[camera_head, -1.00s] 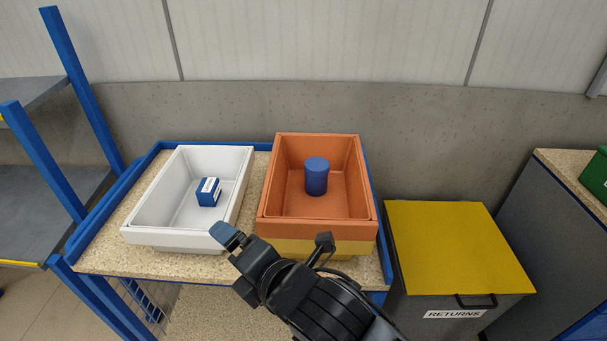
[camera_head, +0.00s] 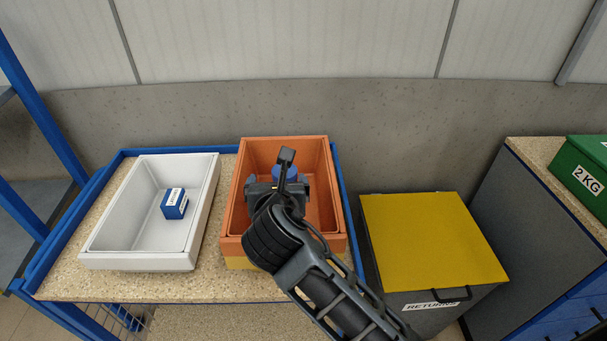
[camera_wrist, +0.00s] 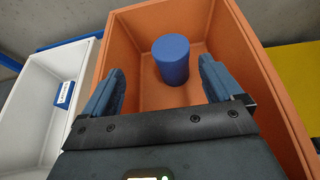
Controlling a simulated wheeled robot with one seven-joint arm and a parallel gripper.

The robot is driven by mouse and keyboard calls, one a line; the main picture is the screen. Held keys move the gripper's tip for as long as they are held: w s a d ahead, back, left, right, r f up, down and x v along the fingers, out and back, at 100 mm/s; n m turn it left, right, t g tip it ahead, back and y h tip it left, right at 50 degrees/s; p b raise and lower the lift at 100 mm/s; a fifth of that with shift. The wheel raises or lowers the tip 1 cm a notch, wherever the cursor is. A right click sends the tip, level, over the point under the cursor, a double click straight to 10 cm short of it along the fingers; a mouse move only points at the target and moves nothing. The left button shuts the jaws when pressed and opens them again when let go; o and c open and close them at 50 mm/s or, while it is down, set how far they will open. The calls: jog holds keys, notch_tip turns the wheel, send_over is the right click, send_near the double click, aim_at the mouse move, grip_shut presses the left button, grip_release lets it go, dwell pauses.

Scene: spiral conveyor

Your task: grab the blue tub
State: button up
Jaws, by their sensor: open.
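The blue tub (camera_wrist: 172,60) is a plain blue cylinder standing upright inside the orange bin (camera_wrist: 262,82). In the head view only the top of the tub (camera_head: 285,172) shows, behind my wrist. My gripper (camera_wrist: 160,82) is open, with its two blue-grey fingers apart over the orange bin. In the wrist view the tub appears between the fingers and a little beyond their tips, with gaps on both sides. In the head view my gripper (camera_head: 279,188) is over the bin and its fingertips are hidden.
A white bin (camera_head: 100,240) on the left holds a small blue-and-white box (camera_head: 174,203). Both bins stand on a speckled table (camera_head: 60,275) with a blue raised edge. A yellow-lidded returns box (camera_head: 430,240) stands to the right. A green 2 KG crate (camera_head: 585,180) is at far right.

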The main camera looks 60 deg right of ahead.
jog(key=shift+g+h, duration=0.3)
jog(key=x, duration=0.6)
jog(key=s+p+x, duration=0.1)
jog(key=x, duration=0.2)
jog(key=shift+d+f, duration=0.2)
jog(key=c, duration=1.3)
